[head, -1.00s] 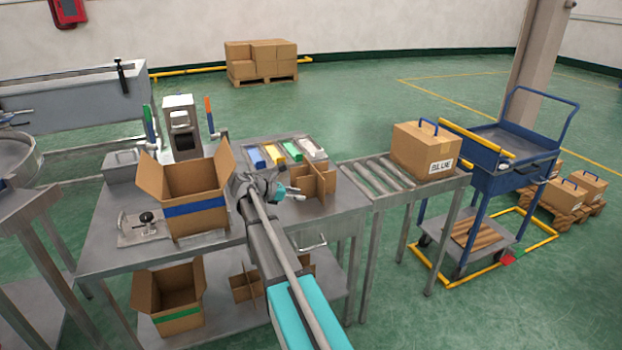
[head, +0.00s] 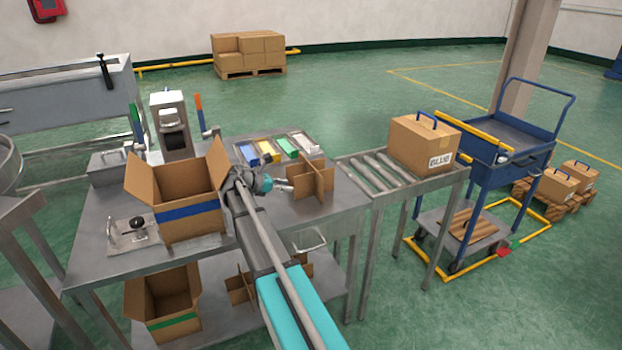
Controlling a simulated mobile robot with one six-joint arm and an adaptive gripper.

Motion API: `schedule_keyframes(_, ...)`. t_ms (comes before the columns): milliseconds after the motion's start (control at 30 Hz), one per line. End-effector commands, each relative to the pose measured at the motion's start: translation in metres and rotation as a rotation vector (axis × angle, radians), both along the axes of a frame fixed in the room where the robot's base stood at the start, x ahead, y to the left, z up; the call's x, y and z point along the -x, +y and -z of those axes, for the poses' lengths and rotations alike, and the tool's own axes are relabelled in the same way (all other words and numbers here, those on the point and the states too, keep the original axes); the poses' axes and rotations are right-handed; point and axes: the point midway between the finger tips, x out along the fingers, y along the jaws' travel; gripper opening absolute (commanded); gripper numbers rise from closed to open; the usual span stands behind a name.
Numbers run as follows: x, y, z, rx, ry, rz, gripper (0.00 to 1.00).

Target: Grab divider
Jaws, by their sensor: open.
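A cardboard divider (head: 313,179) of crossed panels stands upright on the metal table, right of the open box. My gripper (head: 287,186) is open just left of the divider, with its fingers pointing right toward it. From this view I cannot tell whether the fingertips touch the divider. An open cardboard box with a blue band (head: 188,213) stands left of my arm. Another divider (head: 240,288) sits on the lower shelf, partly hidden behind my arm.
An open box with a green band (head: 170,302) is on the lower shelf. Coloured trays (head: 265,151) lie behind the divider. A blue cart (head: 490,165) stands at the right.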

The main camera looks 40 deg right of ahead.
Motion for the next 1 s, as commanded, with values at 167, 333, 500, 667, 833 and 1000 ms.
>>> schedule_keyframes(167,0.001,-0.003,0.001,0.000,0.000,0.004,0.46)
schedule_keyframes(333,0.004,-0.013,0.006,0.000,0.000,0.006,0.46)
schedule_keyframes(500,0.006,-0.023,0.009,0.000,0.000,0.004,0.46)
schedule_keyframes(667,0.006,-0.024,0.009,0.000,0.000,0.004,0.46)
schedule_keyframes(833,0.006,-0.025,0.009,0.000,0.000,0.005,0.46)
schedule_keyframes(1000,0.007,-0.033,0.013,0.000,0.000,0.008,0.46)
